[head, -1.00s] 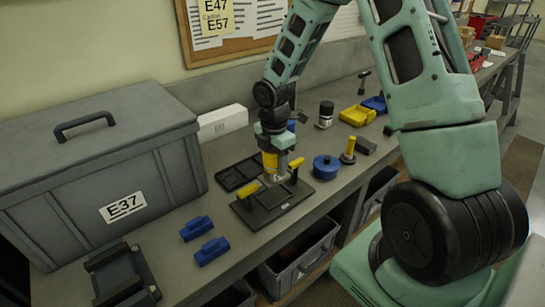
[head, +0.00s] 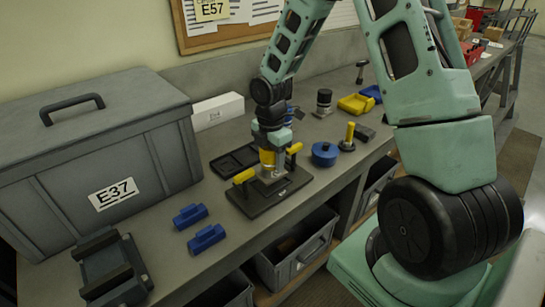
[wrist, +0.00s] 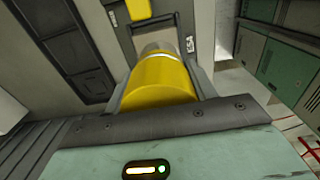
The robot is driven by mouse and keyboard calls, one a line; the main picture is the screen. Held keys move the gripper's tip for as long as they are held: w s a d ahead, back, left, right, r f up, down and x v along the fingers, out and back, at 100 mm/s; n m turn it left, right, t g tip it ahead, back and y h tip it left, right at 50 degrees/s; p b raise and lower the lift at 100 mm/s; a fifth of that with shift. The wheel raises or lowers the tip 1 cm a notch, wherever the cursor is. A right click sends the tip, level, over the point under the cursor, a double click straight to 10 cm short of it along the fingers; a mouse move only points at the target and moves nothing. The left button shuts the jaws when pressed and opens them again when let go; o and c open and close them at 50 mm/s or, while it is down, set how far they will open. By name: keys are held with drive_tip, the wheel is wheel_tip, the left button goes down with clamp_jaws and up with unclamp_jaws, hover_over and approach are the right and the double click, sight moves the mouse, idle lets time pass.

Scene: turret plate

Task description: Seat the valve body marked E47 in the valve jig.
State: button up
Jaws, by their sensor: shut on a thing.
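My gripper (head: 268,164) is shut on a yellow and silver cylindrical valve body (head: 266,157). In the wrist view its yellow barrel (wrist: 158,80) lies between the two fingers, with a pale ring and grey part beyond. No E47 mark is readable on it. The valve jig (head: 262,204) is a dark flat plate on the bench with a yellow-handled clamp at the left (head: 244,176) and another at the right (head: 294,149). The valve body stands roughly upright between the clamps, its silver lower end at or just above the plate. I cannot tell whether it touches.
A dark tray (head: 222,167) lies behind the jig. A blue round part (head: 325,153) and a yellow-topped peg (head: 349,133) stand to its right. Two blue blocks (head: 190,215) (head: 206,238) lie left. A large grey case (head: 88,150) marked E37 fills the far left.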

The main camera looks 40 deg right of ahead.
drive_tip(key=shift+f+b, duration=0.65)
drive_tip(key=shift+f, duration=0.9)
idle(1.6)
drive_tip(key=o, duration=1.5)
wheel_tip(320, 180, up, 18)
drive_tip(key=b, duration=0.1)
drive_tip(key=shift+f, duration=0.2)
